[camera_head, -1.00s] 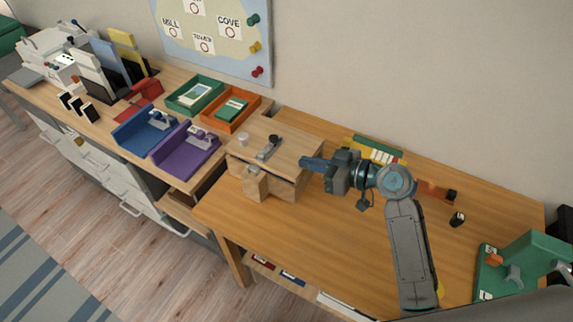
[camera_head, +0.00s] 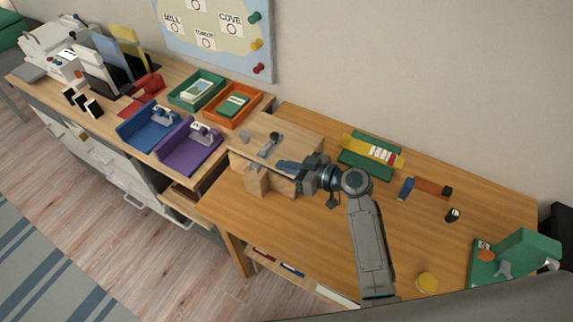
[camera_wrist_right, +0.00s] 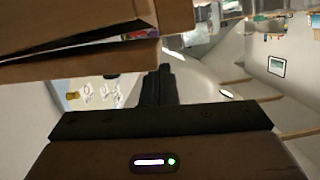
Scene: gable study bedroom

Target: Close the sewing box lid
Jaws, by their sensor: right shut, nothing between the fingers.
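The sewing box appears as a light wooden box (camera_head: 283,186) on the desk in the head view. Its flat lid (camera_head: 293,138) lies almost level over it, with a narrow dark gap beneath the edge near my gripper. My right gripper (camera_head: 284,166) is shut and empty, its fingertips at the lid's edge on the near right side; whether they touch is unclear. In the right wrist view, the shut dark fingers (camera_wrist_right: 160,85) stand beside wooden boards (camera_wrist_right: 90,50) separated by a wedge-shaped gap. My left gripper is out of view.
Blue (camera_head: 150,128) and purple (camera_head: 188,148) trays stand left of the box. Green (camera_head: 180,101) and orange (camera_head: 211,122) trays are behind them. A green-and-yellow case (camera_head: 357,163) lies to the right. The desk front is mostly clear.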

